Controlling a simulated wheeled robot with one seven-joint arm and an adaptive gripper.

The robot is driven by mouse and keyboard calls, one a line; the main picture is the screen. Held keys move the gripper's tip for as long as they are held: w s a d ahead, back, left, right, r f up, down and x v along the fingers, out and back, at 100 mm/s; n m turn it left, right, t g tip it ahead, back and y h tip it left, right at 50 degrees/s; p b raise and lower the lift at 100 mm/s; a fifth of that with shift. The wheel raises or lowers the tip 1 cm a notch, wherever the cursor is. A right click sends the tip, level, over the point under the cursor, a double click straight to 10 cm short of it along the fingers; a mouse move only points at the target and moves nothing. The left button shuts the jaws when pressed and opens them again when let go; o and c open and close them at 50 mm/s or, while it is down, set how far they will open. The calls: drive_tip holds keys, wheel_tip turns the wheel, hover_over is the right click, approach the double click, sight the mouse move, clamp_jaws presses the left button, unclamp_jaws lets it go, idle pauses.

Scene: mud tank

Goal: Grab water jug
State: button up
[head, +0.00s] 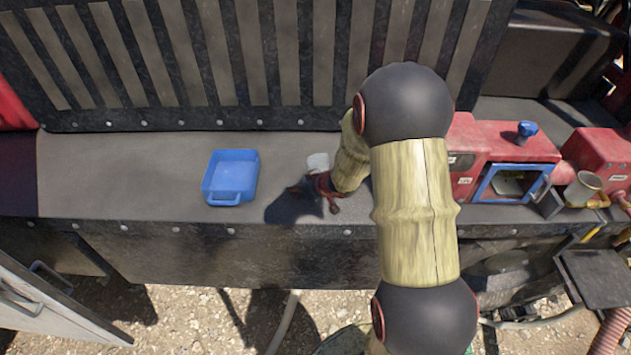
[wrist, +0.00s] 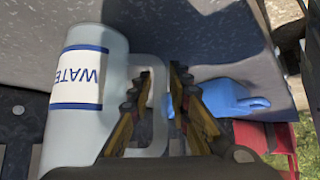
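The water jug (wrist: 85,95) is a pale, whitish jug with a blue-edged white label reading WATER. It fills the left of the wrist view, and its handle is at the fingers. In the head view only a small pale part of the jug (head: 318,161) shows beside my gripper (head: 325,188); the arm and gripper hide the rest. In the wrist view my gripper (wrist: 160,88) has one finger on each side of the handle's upright bar. Whether the jug touches the surface below is unclear.
A blue tray (head: 232,192) sits on the grey deck (head: 120,175) left of my gripper. Red machine boxes (head: 508,140) with a blue-framed opening and a cup (head: 582,188) stand at the right. A slatted wall (head: 230,60) rises behind. The far-left deck is clear.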

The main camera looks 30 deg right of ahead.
drive_tip(key=c, duration=0.4)
drive_tip(key=shift+r, duration=0.1)
clamp_jaws()
